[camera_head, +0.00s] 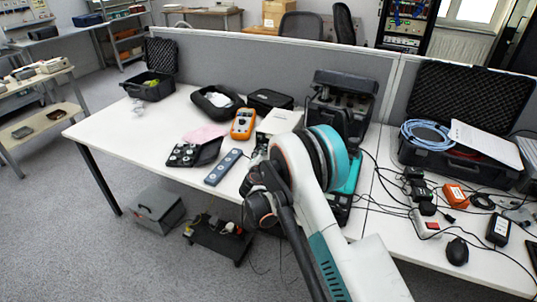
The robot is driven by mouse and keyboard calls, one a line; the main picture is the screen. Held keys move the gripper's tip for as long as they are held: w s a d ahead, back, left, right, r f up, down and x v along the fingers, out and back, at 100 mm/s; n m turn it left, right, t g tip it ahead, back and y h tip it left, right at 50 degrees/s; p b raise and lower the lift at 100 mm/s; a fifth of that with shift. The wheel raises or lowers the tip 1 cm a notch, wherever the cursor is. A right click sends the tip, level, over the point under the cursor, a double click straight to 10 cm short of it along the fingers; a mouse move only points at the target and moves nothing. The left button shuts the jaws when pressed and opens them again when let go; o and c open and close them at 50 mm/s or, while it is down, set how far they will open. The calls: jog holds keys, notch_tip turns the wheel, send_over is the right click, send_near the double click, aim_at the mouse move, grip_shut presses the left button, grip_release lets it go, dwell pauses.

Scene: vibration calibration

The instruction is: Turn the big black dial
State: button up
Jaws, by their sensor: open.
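I cannot make out the big black dial; my arm covers the middle of the table. A teal and black instrument (342,203) shows in part at the right of my arm, and its face is mostly hidden. A pale box-shaped device (280,121) stands just left of my arm's upper joint, partly covered by it. My white and teal arm rises from the bottom right over the front edge of the table. My gripper's fingers are not visible, so I cannot see where they are relative to any dial.
The white table (117,130) has free room at its left. An orange multimeter (242,124), a grey-blue strip (223,167) and a black tray (194,153) lie left of my arm. A black case (464,90), cables and a mouse (457,251) crowd the right. A grey partition (240,62) stands behind.

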jog(key=b+x, duration=0.1)
jog(key=x, duration=0.5)
jog(key=shift+w+b, duration=0.1)
jog(key=shift+b, duration=0.2)
jog(key=c, duration=1.1)
